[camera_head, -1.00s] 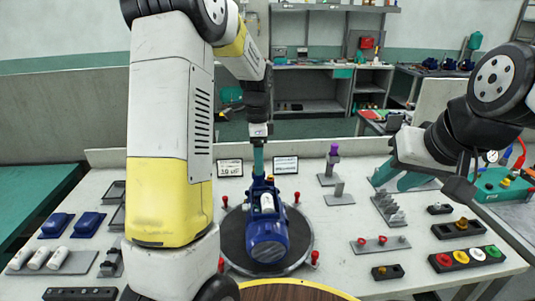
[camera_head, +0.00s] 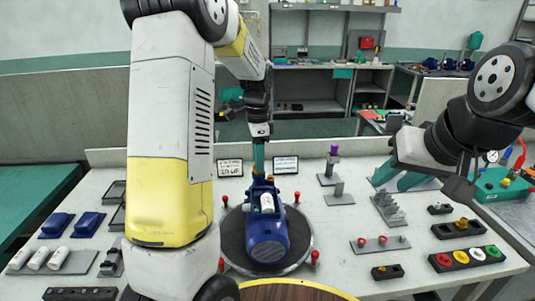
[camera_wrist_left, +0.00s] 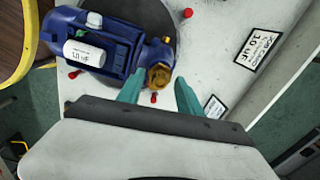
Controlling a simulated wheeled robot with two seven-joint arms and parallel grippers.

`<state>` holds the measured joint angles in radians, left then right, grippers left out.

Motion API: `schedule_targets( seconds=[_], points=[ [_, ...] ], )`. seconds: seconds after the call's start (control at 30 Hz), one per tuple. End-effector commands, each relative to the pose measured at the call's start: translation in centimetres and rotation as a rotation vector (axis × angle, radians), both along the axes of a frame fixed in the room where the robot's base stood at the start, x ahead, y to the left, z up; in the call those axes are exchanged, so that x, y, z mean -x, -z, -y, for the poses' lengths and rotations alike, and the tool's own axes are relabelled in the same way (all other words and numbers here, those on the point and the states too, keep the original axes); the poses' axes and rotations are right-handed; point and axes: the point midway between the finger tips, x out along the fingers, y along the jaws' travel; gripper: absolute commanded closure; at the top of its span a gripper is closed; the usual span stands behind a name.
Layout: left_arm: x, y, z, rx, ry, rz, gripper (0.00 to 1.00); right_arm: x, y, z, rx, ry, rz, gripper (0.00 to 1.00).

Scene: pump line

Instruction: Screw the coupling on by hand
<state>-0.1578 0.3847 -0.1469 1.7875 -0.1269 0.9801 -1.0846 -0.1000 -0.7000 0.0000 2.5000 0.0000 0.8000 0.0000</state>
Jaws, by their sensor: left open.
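The blue pump (camera_head: 266,225) lies on the round dark turntable (camera_head: 230,245), with a white cylinder labelled in black on its side. The pump (camera_wrist_left: 110,45) also shows in the left wrist view, where a brass coupling (camera_wrist_left: 158,76) sits at its end. My left gripper (camera_head: 258,168) points down at the pump's far end. In the left wrist view its two teal fingers (camera_wrist_left: 160,88) are apart, with the coupling close to the left fingertip. I cannot tell whether they touch. My right gripper (camera_head: 399,183) is held at the right, its teal fingers apart and empty.
Red pegs (camera_head: 315,257) stand around the turntable. Two label cards (camera_head: 285,165) are behind it. A purple-topped post (camera_head: 333,160), a stepped grey rack (camera_head: 388,210) and a tray of coloured caps (camera_head: 468,258) stand to the right. Blue parts (camera_head: 87,224) lie at the left.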

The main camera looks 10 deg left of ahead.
Motion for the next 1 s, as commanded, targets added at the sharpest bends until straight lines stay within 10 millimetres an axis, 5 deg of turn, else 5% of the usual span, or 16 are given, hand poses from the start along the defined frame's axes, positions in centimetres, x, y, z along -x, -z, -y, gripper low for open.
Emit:
schedule_targets(
  seconds=[0.2, 0.5, 0.8, 1.0],
  points=[
    [-0.01, 0.01, 0.04, 0.0, -0.181, 0.0, 0.57, 0.0, 0.0, 0.0, 0.0, 0.0, 0.0, 0.64],
    [0.0, 0.01, 0.02, 0.0, -0.206, 0.0, 0.57, 0.0, 0.0, 0.0, 0.0, 0.0, 0.0, 0.64],
    [-0.01, 0.01, 0.04, 0.0, -0.48, 0.0, 0.57, 0.0, 0.0, 0.0, 0.0, 0.0, 0.0, 0.64],
    [-0.01, 0.01, 0.03, 0.0, -0.488, 0.0, 0.57, 0.0, 0.0, 0.0, 0.0, 0.0, 0.0, 0.64]
  ],
)
